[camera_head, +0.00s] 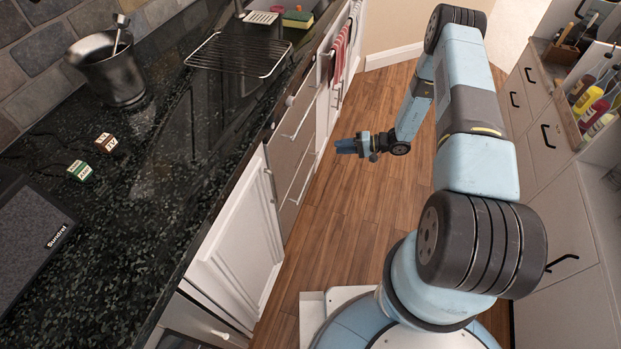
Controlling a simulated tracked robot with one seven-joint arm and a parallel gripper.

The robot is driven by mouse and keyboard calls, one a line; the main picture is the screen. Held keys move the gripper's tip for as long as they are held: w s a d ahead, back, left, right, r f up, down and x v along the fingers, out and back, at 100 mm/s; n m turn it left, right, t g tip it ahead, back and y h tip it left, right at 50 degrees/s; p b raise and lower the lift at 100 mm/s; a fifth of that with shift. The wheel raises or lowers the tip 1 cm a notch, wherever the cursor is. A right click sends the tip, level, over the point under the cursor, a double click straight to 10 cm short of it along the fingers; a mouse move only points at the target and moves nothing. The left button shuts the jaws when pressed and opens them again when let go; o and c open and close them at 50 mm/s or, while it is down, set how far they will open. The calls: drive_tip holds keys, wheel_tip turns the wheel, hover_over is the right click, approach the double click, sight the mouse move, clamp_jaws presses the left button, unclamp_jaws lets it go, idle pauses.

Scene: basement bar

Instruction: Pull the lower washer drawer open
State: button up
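The washer is a grey-brown front with two stacked drawers under the left counter. The upper drawer (291,142) has a long bar handle (299,123). The lower drawer (294,196) lies below it and has its own bar handle (304,181). Both drawers look shut, flush with the cabinet line. My gripper (345,146) hangs over the aisle, to the right of the washer front and apart from it. Its dark blue fingers point left toward the drawers. They are small, and I cannot tell whether they are open or shut. Nothing visible is held.
A white cabinet door (238,245) is left of the washer, nearer me. Red striped towels (341,48) hang farther along the counter. Drawers with black handles (548,135) line the right side. The wooden floor (350,205) between is clear. The dark counter (165,175) overhangs the fronts.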

sight(309, 177)
drive_tip(key=s+f+m+t, duration=0.1)
drive_tip(key=s+f+t, duration=0.15)
drive_tip(key=f, duration=0.55)
drive_tip(key=s+f+m+t, duration=0.1)
drive_tip(key=s+f, duration=0.2)
drive_tip(key=f, duration=0.4)
drive_tip(key=x, duration=1.4)
drive_tip(key=shift+f, duration=0.15)
drive_tip(key=shift+c, duration=0.3)
clamp_jaws()
